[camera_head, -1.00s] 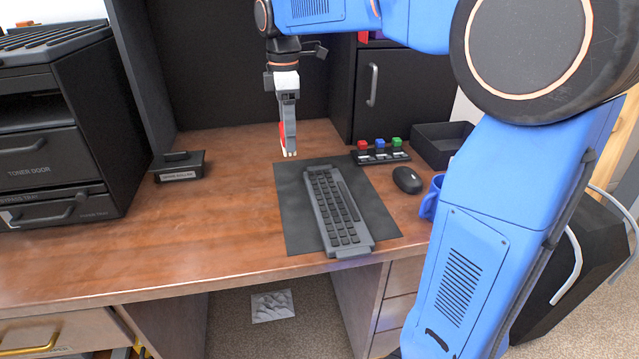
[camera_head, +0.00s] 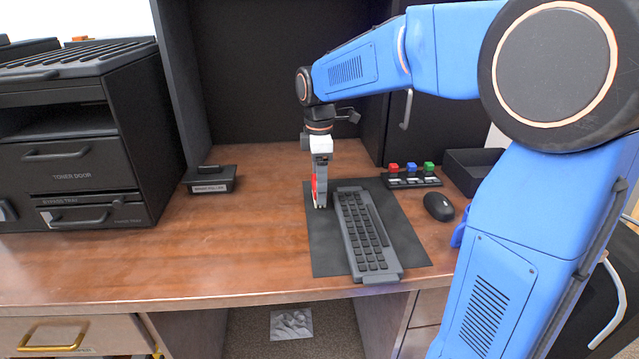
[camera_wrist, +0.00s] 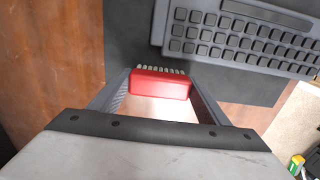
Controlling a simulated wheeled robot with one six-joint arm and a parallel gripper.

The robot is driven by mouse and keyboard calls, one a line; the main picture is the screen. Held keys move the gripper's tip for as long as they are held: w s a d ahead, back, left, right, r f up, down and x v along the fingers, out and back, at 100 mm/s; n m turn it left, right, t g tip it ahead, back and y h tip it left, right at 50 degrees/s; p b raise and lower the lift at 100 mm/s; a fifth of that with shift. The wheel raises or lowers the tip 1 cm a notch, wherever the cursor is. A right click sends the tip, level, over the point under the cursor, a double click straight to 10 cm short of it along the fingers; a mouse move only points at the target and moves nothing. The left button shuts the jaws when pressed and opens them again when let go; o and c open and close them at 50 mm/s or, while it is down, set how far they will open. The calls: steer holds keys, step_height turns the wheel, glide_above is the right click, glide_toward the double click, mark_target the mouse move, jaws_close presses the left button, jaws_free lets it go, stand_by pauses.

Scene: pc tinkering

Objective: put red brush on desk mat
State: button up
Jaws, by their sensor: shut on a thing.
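The red brush (camera_wrist: 160,84) is between the fingers of my gripper (camera_wrist: 160,92) in the wrist view, with its pale bristles pointing away from the palm. In the head view my gripper (camera_head: 320,200) points down and is shut on the brush (camera_head: 314,186), which shows as a red strip. The dark desk mat (camera_head: 325,256) lies on the desk under the keyboard. The gripper and brush are over the mat's left part, left of the keyboard. Whether the bristles touch the mat cannot be told.
A grey keyboard (camera_head: 368,236) lies on the mat, close to the right of my gripper. A mouse (camera_head: 438,206), a key switch strip (camera_head: 412,180) and a black tray (camera_head: 470,170) are to the right. A black printer (camera_head: 80,135) stands left. The mat's left strip is bare.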

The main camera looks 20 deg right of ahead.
steer(key=shift+f, duration=0.15)
steer(key=o, duration=1)
step_height(320, 180, up, 12)
stand_by(0.3)
